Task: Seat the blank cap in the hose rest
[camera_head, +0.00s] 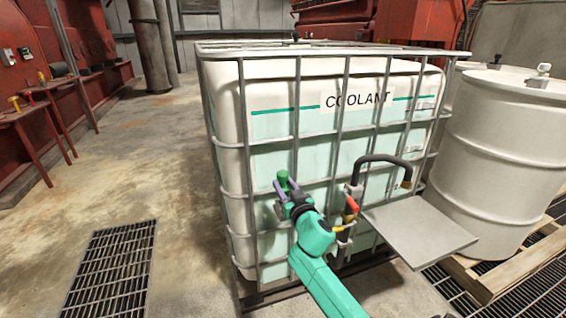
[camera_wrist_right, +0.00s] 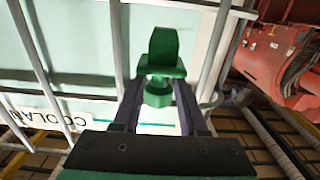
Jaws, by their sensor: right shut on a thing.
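A green blank cap (camera_head: 283,178) is held at the front of the caged coolant tank. In the right wrist view the cap (camera_wrist_right: 163,50) has a blocky top, a wider collar and a rounded lower part. My right gripper (camera_head: 286,189) is shut on it, with one dark finger on each side. The gripper also shows in the right wrist view (camera_wrist_right: 160,85). A black hose (camera_head: 382,158) arches to the right of the gripper, with a brownish end. I cannot clearly make out the hose rest among the fittings there. My left gripper is not in view.
The tank's grey bar cage (camera_head: 297,120) stands close behind the gripper. A red fitting (camera_head: 352,204) and yellow lever (camera_head: 345,226) are near my right wrist. A grey plate (camera_head: 418,230) juts out at right, before white drums (camera_head: 500,150). The floor at left is open.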

